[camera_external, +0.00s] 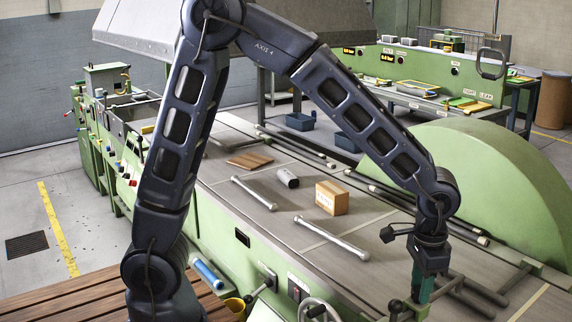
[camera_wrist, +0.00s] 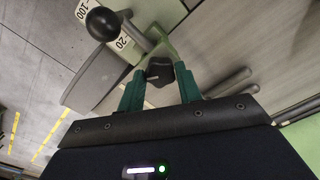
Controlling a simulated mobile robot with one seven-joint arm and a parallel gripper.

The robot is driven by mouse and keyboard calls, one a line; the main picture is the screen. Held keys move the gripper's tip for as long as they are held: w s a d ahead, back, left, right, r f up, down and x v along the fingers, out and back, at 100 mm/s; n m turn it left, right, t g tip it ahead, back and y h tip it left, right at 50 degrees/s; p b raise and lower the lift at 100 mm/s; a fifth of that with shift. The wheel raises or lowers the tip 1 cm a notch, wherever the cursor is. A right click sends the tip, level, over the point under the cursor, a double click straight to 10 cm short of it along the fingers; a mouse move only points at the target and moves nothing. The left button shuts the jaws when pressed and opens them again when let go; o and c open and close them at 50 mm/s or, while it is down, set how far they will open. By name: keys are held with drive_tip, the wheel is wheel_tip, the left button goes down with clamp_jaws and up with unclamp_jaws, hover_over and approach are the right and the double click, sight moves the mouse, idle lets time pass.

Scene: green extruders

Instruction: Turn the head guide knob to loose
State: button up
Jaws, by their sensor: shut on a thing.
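A small black knob with a light mark (camera_wrist: 160,70) sits between the two green fingers of my gripper (camera_wrist: 158,76) in the wrist view. The fingers are shut on its sides. The knob is on a green mount. In the external view my gripper (camera_external: 420,292) points down at the lower right, beside the green machine, and its fingertips are near the bottom of the picture. The knob in the grip cannot be made out there. No loose or tight wording is readable at the knob.
A black ball handle (camera_wrist: 102,24) stands close by on the upper left, near a white scale marked 100 and 20. Grey rods (camera_wrist: 235,82) lie to the right. A cardboard box (camera_external: 332,198) and metal rods (camera_external: 332,238) lie on the machine bed.

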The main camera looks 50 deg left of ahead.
drive_tip(key=n, duration=0.5)
drive_tip(key=shift+n, duration=0.3)
idle(0.4)
drive_tip(key=o, duration=1)
drive_tip(key=shift+r, duration=0.1)
wheel_tip(320, 180, up, 11)
drive_tip(key=shift+f, duration=0.2)
